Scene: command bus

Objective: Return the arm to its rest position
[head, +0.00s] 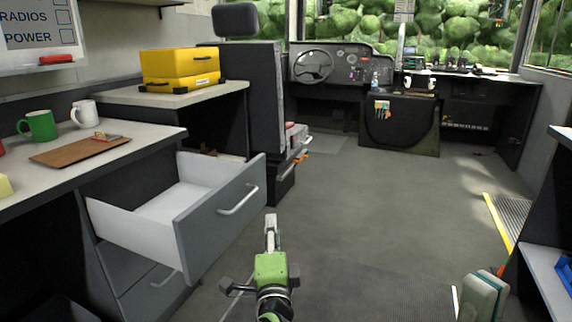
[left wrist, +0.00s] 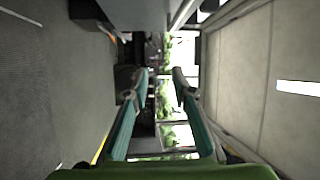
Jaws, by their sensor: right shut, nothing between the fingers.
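My left gripper (head: 271,225) reaches forward over the floor from the bottom centre in the head view, just right of the open drawer. Its fingers are seen edge-on there. In the left wrist view the fingers of this gripper (left wrist: 160,82) are apart, with nothing between them.
A grey drawer (head: 222,208) stands pulled out, close to my left gripper. The counter (head: 150,133) holds a green mug (head: 39,125), a white mug (head: 84,113) and a brown clipboard (head: 80,151). A yellow case (head: 180,68) sits behind. The middle floor (head: 370,205) is clear. A dark shelf unit (head: 545,260) stands right.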

